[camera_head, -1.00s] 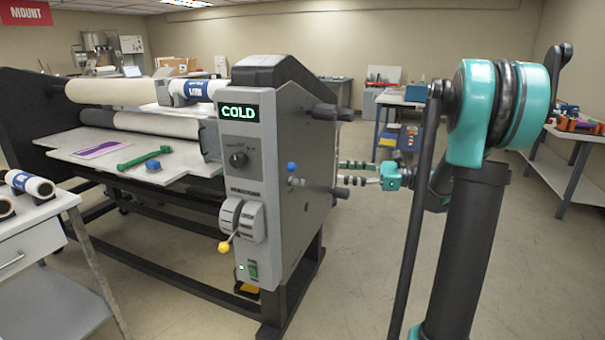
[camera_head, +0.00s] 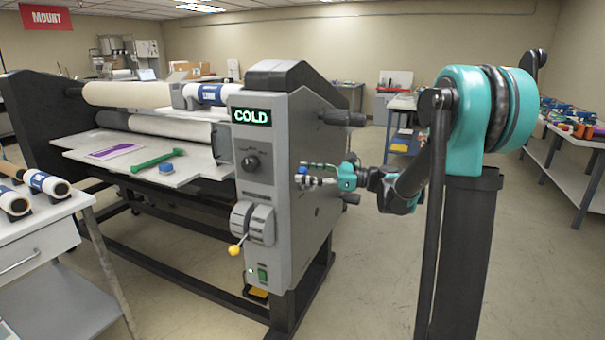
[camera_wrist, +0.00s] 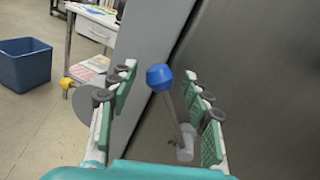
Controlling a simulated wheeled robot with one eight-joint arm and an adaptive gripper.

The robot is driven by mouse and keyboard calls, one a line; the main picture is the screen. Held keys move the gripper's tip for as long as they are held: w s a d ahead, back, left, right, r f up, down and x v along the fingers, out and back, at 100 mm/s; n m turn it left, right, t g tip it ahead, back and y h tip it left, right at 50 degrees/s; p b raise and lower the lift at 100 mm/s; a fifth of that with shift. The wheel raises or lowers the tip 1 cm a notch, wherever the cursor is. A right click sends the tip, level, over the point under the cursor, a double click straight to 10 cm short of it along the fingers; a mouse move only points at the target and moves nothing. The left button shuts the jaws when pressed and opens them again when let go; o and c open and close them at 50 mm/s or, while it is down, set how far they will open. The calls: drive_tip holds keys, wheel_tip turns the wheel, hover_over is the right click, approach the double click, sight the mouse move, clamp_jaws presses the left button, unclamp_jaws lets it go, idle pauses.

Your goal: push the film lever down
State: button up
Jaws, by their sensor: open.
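A lever with a blue ball knob (camera_wrist: 160,77) sticks out from the side panel of the grey laminator (camera_head: 284,125). In the wrist view its thin shaft runs down to a pale round hub (camera_wrist: 186,146). My gripper (camera_wrist: 159,92) is open, with one green-padded finger on each side of the blue-knobbed lever. I see no clear contact with the knob. In the head view my gripper (camera_head: 319,175) is at the machine's side, and the blue knob (camera_head: 303,170) shows at its tips. A second lever, with a yellow ball (camera_head: 234,250), is on the front panel and points down-left.
The panel has a COLD display (camera_head: 252,117), a dark dial (camera_head: 250,163) and a green switch (camera_head: 262,274). A white cart (camera_head: 40,232) stands front left.

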drive_tip(key=shift+w+a, duration=0.1)
drive_tip(key=shift+a, duration=0.65)
drive_tip(key=shift+c, duration=0.5)
clamp_jaws()
